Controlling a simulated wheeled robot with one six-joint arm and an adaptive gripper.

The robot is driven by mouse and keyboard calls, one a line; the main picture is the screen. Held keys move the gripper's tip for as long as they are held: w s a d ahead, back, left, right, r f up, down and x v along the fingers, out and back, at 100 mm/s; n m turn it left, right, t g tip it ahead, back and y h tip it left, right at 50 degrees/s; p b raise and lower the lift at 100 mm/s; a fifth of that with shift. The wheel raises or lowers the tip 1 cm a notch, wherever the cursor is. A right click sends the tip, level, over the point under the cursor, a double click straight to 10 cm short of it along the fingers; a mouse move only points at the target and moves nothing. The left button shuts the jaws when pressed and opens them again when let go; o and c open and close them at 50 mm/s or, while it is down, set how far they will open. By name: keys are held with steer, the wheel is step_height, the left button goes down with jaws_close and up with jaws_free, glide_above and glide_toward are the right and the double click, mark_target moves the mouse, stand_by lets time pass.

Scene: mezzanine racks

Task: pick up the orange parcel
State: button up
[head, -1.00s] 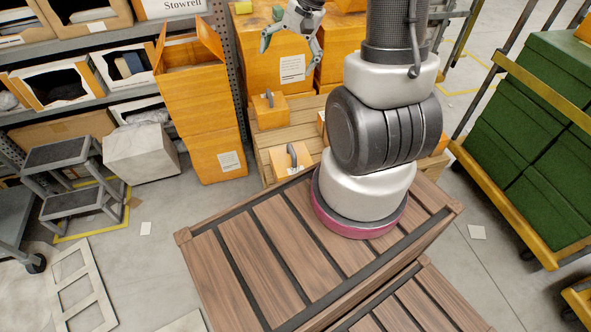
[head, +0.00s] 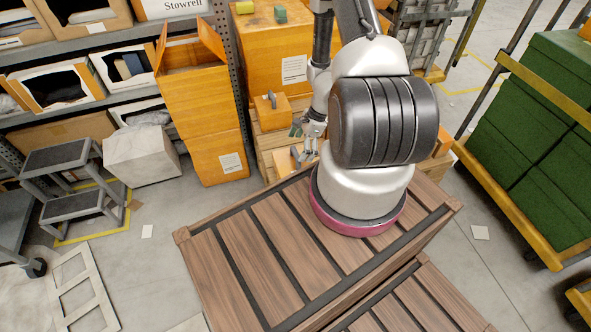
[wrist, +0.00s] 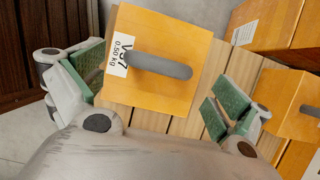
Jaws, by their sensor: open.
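An orange parcel (wrist: 150,90) with a grey bar handle and a white label reading V57, 0.50 kg lies on wooden slats, between my gripper's spread fingers in the wrist view. My gripper (wrist: 158,84) is open, with a green-padded finger on either side of the parcel. In the head view my gripper (head: 304,146) is low over the slatted pallet (head: 262,142), and the parcel (head: 281,165) is partly hidden by it. I cannot tell whether the fingers touch the parcel.
A second orange parcel with a grey handle (head: 271,115) stands behind; it also shows in the wrist view (wrist: 293,105). Large orange boxes (head: 265,55) stand at the back. A dark slatted wooden crate (head: 255,250) is in front. A step stool (head: 60,180) stands left.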

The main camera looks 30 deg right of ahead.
mark_target(295, 155)
steer(key=x, duration=0.4)
steer(key=shift+a+f, duration=0.1)
steer(key=shift+a, duration=0.05)
steer(key=c, duration=1.8)
steer(key=shift+c, duration=0.2)
